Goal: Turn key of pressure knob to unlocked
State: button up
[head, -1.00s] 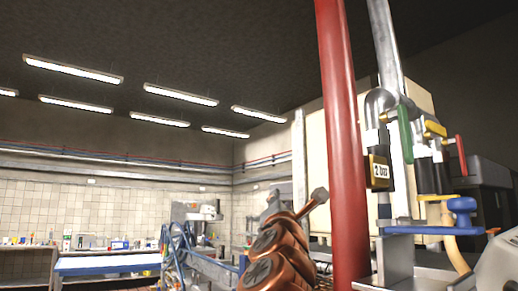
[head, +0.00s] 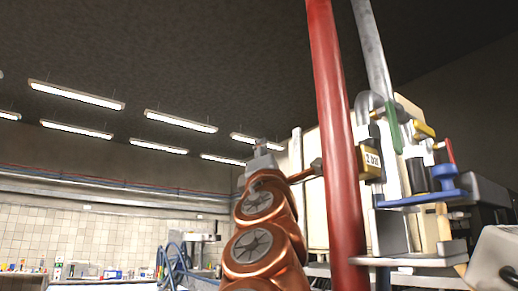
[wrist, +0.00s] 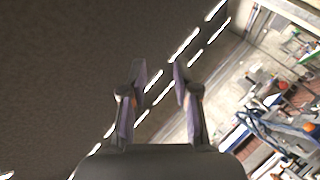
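No key can be made out, and I cannot tell which part is the pressure knob. A blue handle (head: 443,181) sits lower right of the yellow box. My copper arm rises left of the pole; whether its gripper shows there is unclear. In the wrist view, my gripper (wrist: 159,74) has its two fingers apart with nothing between them. It faces the ceiling and lamps; the pipe assembly is not in that view.
The red pole (head: 338,150) stands between my arm and the pipe assembly. A green lever (head: 394,127), a yellow handle (head: 424,130) and a red handle (head: 450,151) are near the yellow box. A grey shelf (head: 410,261) juts out below. Space above my arm looks free.

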jog(key=shift+s+a+r+t+y, duration=0.25)
jog(key=shift+s+a+r, duration=0.1)
jog(key=shift+s+r, duration=0.2)
jog(key=shift+s+a+r+t+y, duration=0.15)
jog(key=shift+s+a+r+y, duration=0.2)
jog(key=shift+s, duration=0.3)
